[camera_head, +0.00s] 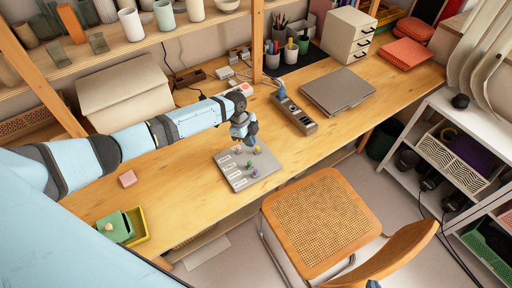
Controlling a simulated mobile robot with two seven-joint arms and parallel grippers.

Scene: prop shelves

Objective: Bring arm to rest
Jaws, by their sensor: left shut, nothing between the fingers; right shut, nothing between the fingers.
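My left arm reaches in from the left across the wooden desk (190,157). My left gripper (249,138) points down, shut and empty, over the far edge of a grey board (237,183). The board has pale slots on its left and several small coloured pieces on its right. The gripper looks close above the board; whether it touches cannot be told. My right gripper (373,285) shows only as a small blue tip at the bottom edge, by the chair; it is shut and the rest is out of frame.
A cane chair (318,212) stands at the desk's front. Shelves are at the back and a white rack (455,130) is right.

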